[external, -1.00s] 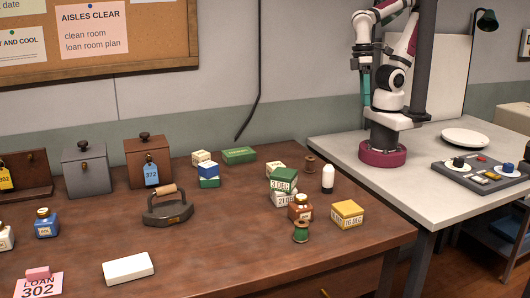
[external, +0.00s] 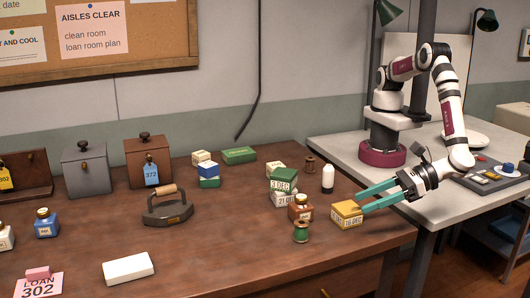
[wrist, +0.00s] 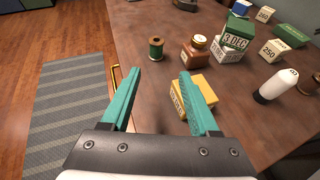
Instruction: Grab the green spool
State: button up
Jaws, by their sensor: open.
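The green spool (external: 301,232) stands upright on the brown table near its front edge, just in front of an amber bottle (external: 301,208). In the wrist view the green spool (wrist: 156,47) stands ahead of my fingertips, with the amber bottle (wrist: 194,50) to its right. My gripper (external: 362,202) has teal fingers spread apart with nothing between them. It reaches in from the right beside the yellow box (external: 346,215), apart from the spool. In the wrist view my gripper (wrist: 158,76) is open, and the yellow box (wrist: 192,95) is partly hidden by the right finger.
Green and white date boxes (external: 284,182) are stacked behind the bottle. A white bottle (external: 328,179) and a brown spool (external: 310,164) stand further back. A dark iron (external: 167,207) sits to the left. The table between iron and green spool is clear.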

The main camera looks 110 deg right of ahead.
aim_at(308, 238)
jog(key=x, duration=1.5)
jog(key=shift+w+f, duration=0.2)
jog(key=shift+f, duration=0.05)
grip_shut()
